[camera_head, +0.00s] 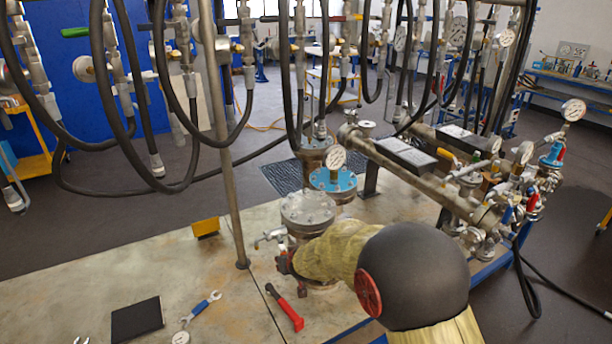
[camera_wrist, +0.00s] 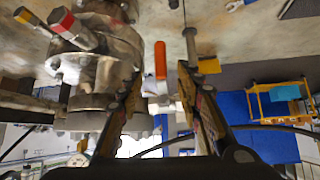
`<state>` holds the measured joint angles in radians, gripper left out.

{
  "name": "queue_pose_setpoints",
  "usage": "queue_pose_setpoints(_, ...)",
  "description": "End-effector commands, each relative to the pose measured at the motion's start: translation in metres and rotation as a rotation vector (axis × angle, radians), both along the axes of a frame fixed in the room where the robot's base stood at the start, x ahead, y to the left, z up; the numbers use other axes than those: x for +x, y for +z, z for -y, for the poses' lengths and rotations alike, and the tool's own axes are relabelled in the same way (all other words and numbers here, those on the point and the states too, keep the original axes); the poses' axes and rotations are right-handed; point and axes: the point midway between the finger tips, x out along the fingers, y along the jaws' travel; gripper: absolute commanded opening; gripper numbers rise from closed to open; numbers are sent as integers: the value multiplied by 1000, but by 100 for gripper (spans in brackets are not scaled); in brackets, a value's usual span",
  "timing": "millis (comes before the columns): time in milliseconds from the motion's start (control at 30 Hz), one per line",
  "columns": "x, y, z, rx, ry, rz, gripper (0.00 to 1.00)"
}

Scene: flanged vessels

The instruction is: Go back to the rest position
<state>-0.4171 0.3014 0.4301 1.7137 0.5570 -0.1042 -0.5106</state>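My gripper (camera_wrist: 159,80) shows in the wrist view with its two fingers apart and nothing held between them. An orange-red bar shape (camera_wrist: 160,60) shows in the gap between the fingers, but I cannot tell how far beyond them it is. A flanged metal vessel (camera_wrist: 105,60) fills the left of the wrist view, close beside the left finger. In the head view my arm reaches to the flanged vessel (camera_head: 308,212) on the bench, and my forearm hides most of the gripper and the lower vessel.
A pole (camera_head: 226,150) and hanging hoses (camera_head: 115,110) stand near the vessel. Pipework with gauges (camera_head: 470,200) lies right. The front-left bench is mostly open.

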Motion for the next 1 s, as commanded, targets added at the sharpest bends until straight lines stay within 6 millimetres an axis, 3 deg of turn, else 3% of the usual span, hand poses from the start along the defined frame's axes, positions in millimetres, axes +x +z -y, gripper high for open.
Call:
queue_pose_setpoints(167,-30,-24,-4,31,-4,-131,36)
queue_pose_setpoints(300,-77,-50,1,22,13,-283,36)
queue_pose_setpoints(367,-102,-50,5,15,21,-346,36)
queue_pose_setpoints(467,-139,-36,21,4,24,-433,36)
queue_pose_setpoints(667,-205,9,69,-24,0,-550,36)
queue_pose_setpoints(1000,-319,96,177,-80,-116,-607,36)
